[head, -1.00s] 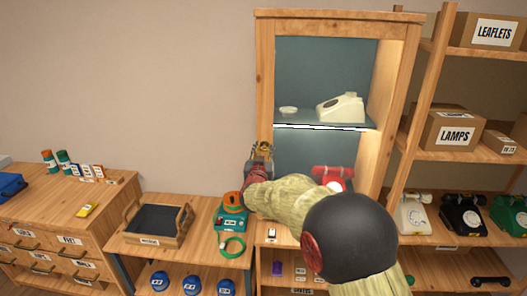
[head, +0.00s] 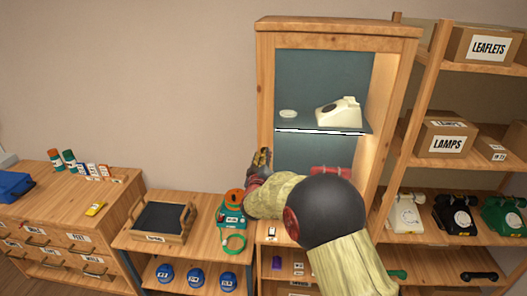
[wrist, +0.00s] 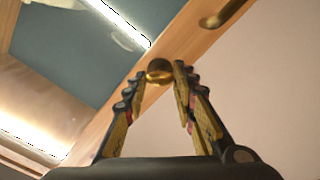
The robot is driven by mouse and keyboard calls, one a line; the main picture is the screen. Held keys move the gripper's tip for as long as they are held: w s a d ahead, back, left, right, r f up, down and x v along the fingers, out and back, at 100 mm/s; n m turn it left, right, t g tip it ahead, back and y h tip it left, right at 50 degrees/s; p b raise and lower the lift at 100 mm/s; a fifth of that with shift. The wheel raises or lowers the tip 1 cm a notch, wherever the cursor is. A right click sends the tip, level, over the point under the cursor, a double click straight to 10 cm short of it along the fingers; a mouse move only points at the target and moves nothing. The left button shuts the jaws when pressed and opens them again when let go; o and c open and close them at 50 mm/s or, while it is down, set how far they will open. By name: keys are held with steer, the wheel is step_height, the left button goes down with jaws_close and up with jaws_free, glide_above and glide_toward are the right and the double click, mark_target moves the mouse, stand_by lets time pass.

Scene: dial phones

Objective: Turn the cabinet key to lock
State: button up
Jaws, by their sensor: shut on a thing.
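The wooden cabinet (head: 265,90) with a glowing interior stands in the middle of the head view. My gripper (head: 262,155) is at its left upright, about halfway up. In the wrist view my gripper (wrist: 162,76) has its two fingertips closed around the round brass head of the cabinet key (wrist: 159,72), at the edge of the wooden frame. The key's shaft and keyhole are hidden. In the head view my fingers cover the key. A brass handle (wrist: 226,12) shows further along the wood in the wrist view.
A cream phone (head: 340,112) stands on the cabinet's lit shelf; a red phone (head: 330,171) is partly behind my arm. Shelves with boxes and phones stand to the right.

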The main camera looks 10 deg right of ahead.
steer(key=n+p, duration=0.3)
steer(key=n, duration=0.2)
steer(key=shift+a+p, duration=0.1)
steer(key=shift+p, duration=0.2)
steer(key=shift+f+n+p, duration=0.1)
steer(key=shift+n+p, duration=0.85)
steer(key=shift+n, duration=1.15)
steer(key=o, duration=1)
steer(key=shift+o, duration=0.6)
steer(key=v, duration=1.2)
